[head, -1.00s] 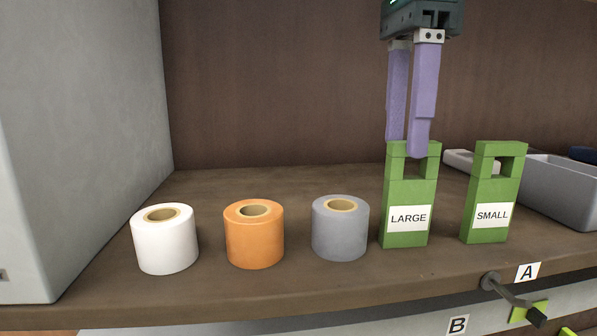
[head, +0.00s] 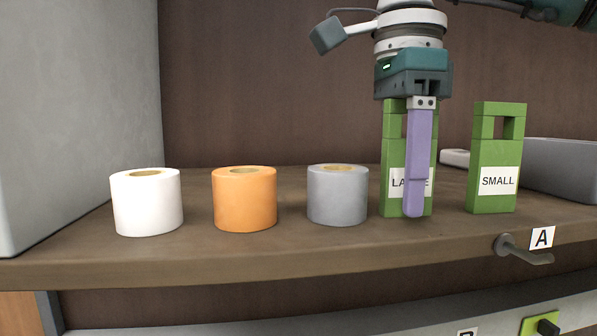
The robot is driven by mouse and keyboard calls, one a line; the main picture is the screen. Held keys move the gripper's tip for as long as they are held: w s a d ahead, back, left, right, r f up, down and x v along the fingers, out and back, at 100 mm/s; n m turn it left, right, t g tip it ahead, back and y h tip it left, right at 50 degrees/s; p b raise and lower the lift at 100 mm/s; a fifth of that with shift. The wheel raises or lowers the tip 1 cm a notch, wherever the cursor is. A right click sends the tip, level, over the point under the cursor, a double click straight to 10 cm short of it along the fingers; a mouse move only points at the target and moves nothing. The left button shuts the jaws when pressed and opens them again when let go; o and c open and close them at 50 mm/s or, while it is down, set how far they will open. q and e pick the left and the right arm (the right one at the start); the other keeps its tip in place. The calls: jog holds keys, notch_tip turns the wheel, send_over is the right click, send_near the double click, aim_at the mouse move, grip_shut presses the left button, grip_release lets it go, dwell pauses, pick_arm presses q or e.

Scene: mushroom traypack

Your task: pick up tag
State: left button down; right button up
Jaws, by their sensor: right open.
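The green LARGE tag (head: 393,158) stands upright on the wooden shelf, right of the grey roll. My right gripper (head: 412,205) points down at it from above. One long purple finger hangs in front of the tag and covers part of its label; the other finger is hidden, seemingly behind the tag. The jaws are open around the tag, and I cannot see whether a finger touches it. The green SMALL tag (head: 493,150) stands upright to the right, apart from the gripper. My left gripper is not in view.
A white roll (head: 147,205), an orange roll (head: 245,202) and a grey roll (head: 338,197) stand in a row on the shelf (head: 70,258). A grey bin (head: 565,172) is at the right. A large grey block (head: 70,110) bounds the left. A hook labelled A (head: 541,238) is on the front edge.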

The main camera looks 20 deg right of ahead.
grip_shut()
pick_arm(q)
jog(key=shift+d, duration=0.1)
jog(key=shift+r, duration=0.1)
pick_arm(e)
jog(key=shift+r, duration=0.15)
dwell(0.3)
